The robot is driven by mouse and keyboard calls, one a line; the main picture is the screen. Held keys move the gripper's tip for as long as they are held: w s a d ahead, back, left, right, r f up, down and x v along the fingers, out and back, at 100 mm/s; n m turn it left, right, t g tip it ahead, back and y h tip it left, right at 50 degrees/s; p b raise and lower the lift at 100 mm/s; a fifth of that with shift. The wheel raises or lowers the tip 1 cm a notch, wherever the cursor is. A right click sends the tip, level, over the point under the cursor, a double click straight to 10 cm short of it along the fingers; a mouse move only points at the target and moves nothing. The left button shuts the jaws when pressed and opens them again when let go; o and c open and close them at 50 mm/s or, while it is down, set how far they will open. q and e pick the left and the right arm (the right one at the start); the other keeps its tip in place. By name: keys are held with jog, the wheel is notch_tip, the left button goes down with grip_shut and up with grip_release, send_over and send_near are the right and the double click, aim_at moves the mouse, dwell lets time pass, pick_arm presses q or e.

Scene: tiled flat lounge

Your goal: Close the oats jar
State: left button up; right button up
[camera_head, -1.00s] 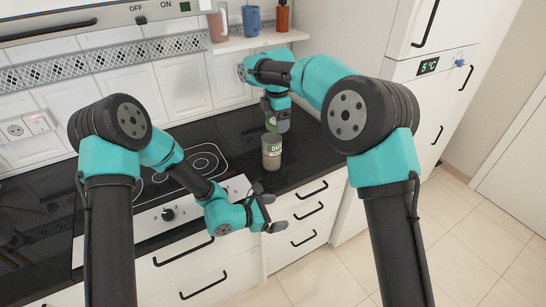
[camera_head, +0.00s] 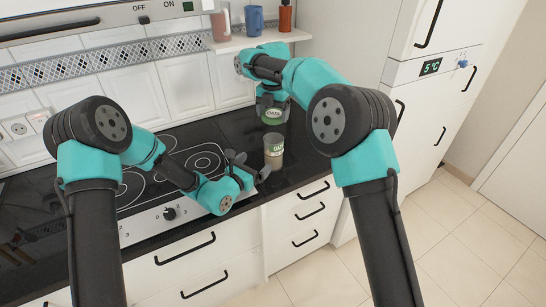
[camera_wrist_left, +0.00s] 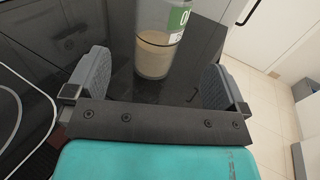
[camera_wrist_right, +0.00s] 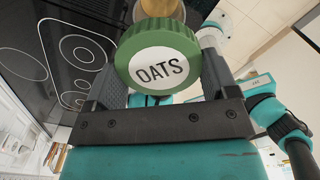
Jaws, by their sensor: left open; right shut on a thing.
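The oats jar (camera_head: 274,152) is clear with a green label and stands upright and open-topped on the black counter near its front edge. Pale oats fill its lower part in the left wrist view (camera_wrist_left: 160,45). My left gripper (camera_head: 250,166) is open just left of the jar. In the left wrist view the jar shows ahead, between the spread fingers. The green lid (camera_head: 273,115) with a white OATS disc is held by my right gripper (camera_head: 272,103), tilted, above the jar and apart from it. It fills the middle of the right wrist view (camera_wrist_right: 162,62).
The hob (camera_head: 200,160) with ring markings lies left of the jar, with a control knob (camera_head: 169,214) on its front. A shelf (camera_head: 260,40) above holds a blue mug (camera_head: 253,21) and bottles. A tall white fridge (camera_head: 425,90) stands right.

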aim_at(278, 142)
pick_arm(q)
jog(key=x, duration=1.2)
jog(key=shift+s, duration=0.1)
jog(key=c, duration=1.3)
pick_arm(e)
jog(key=shift+f, duration=2.5)
jog(key=shift+f, duration=0.1)
jog(key=shift+f, duration=0.8)
jog(key=shift+f, duration=0.55)
